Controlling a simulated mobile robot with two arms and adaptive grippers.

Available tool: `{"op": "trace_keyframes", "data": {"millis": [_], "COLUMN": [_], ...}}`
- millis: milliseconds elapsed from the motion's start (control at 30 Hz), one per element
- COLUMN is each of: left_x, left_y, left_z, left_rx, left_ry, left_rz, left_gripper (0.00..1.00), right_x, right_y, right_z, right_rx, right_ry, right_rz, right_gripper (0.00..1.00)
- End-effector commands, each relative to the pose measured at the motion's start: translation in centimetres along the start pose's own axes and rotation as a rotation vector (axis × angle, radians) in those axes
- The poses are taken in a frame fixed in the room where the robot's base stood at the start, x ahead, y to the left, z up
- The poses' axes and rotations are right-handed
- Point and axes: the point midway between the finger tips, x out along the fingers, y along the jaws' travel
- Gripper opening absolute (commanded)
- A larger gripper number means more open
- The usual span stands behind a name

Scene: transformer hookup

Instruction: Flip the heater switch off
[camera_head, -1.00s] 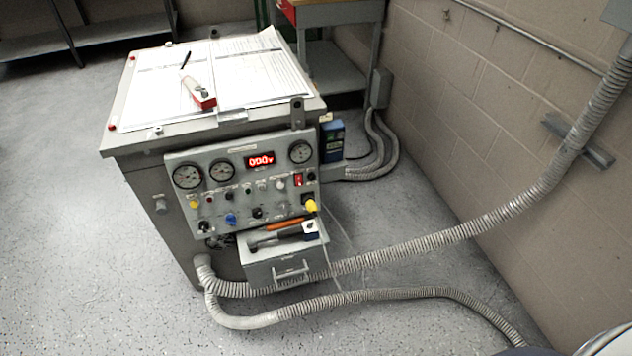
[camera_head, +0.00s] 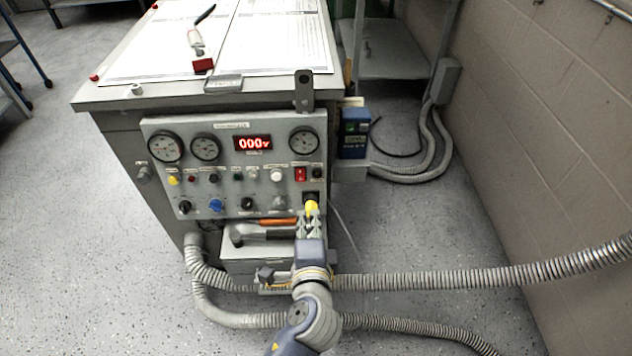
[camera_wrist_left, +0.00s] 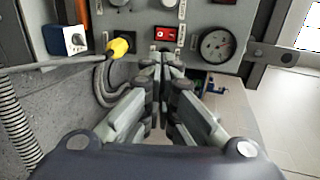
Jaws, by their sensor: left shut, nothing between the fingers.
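The control panel (camera_head: 225,196) is on the front of the grey cabinet. A red rocker switch (camera_head: 300,174) sits at its right side, below the right gauge; its label is too small to read. It also shows in the left wrist view (camera_wrist_left: 166,34), just beyond the fingertips. My left gripper (camera_head: 311,220) reaches up from below, in front of the panel's lower right. In the left wrist view my left gripper (camera_wrist_left: 165,62) is shut and empty, with its tips just short of the switch. I cannot tell whether they touch the panel. My right gripper is not in view.
A yellow plug (camera_head: 312,208) is beside my fingers, in a socket below the switch. Tools (camera_head: 262,234) lie on the drawer box (camera_head: 240,266). Grey conduits (camera_head: 430,281) run across the floor. A blue box (camera_head: 355,132) is at the cabinet's right side.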

Motion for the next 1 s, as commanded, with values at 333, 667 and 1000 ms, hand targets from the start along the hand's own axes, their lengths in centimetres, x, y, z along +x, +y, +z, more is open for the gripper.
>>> {"op": "trace_keyframes", "data": {"millis": [333,667,1000], "left_x": [0.2,5.5,12.1], "left_y": [0.0,0.0,0.1], "left_z": [0.0,0.0,-0.1], "left_rx": [0.0,0.0,-0.001], "left_ry": [0.001,0.001,0.002], "left_rz": [0.001,-0.002,0.001], "left_gripper": [0.0,0.0,0.0], "right_x": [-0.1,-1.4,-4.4], "right_y": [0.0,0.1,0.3], "right_z": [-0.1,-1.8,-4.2], "right_rx": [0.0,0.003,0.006], "right_ry": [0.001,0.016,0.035], "right_rz": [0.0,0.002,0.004], "right_gripper": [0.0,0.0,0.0]}}
